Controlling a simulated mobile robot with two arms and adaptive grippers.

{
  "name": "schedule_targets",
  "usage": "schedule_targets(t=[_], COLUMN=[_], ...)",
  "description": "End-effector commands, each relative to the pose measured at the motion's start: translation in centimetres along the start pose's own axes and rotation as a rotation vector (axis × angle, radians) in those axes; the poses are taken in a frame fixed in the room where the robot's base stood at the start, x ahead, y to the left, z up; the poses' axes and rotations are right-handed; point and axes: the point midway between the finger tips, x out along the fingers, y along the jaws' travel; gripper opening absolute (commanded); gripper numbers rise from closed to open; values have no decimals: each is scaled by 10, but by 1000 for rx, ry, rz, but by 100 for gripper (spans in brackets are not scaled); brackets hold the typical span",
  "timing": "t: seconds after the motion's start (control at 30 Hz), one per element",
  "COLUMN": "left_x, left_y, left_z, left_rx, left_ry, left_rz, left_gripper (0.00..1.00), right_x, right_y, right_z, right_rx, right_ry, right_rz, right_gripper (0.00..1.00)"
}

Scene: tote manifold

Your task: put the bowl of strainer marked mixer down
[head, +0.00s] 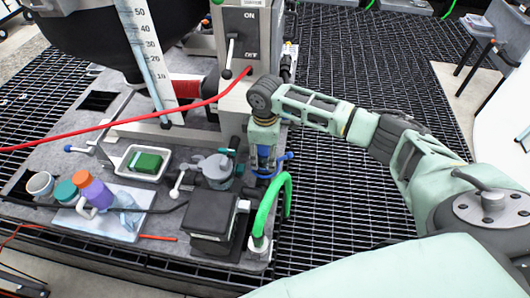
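My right gripper (265,142) points down at the right part of the grey platform, beside its grated edge. Blue parts (265,158) show at and below its fingers. I cannot tell whether they are the strainer bowl held in it or fittings behind it, nor how far apart the fingers are. No "mixer" marking is readable. A grey, rounded fitting (217,168) with a teal handle stands just left of the gripper. My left gripper is not in view.
A white tray (120,162) with a green block (146,162) lies left. Purple and orange bottles (95,191) stand on a pale board. A dark box (211,213) and a green hose (268,208) are in front. A red hose (120,128) crosses above.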

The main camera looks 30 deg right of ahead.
Motion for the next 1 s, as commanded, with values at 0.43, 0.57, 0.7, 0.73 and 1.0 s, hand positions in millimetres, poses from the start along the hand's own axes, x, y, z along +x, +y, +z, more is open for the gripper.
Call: schedule_targets(t=[0.43,0.57,0.7,0.73,1.0], left_x=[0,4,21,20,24], left_y=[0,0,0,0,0], left_z=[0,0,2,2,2], left_rx=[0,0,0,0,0], left_ry=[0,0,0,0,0], left_rz=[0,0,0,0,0], left_gripper=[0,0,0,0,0], right_x=[-1,1,5,-1,-57], right_y=[0,0,1,2,2], right_z=[0,0,0,-1,-2], right_rx=[0,-1,-1,0,-1], right_ry=[0,1,1,3,3], right_rz=[0,1,4,4,2], right_gripper=[67,67,67,67,67])
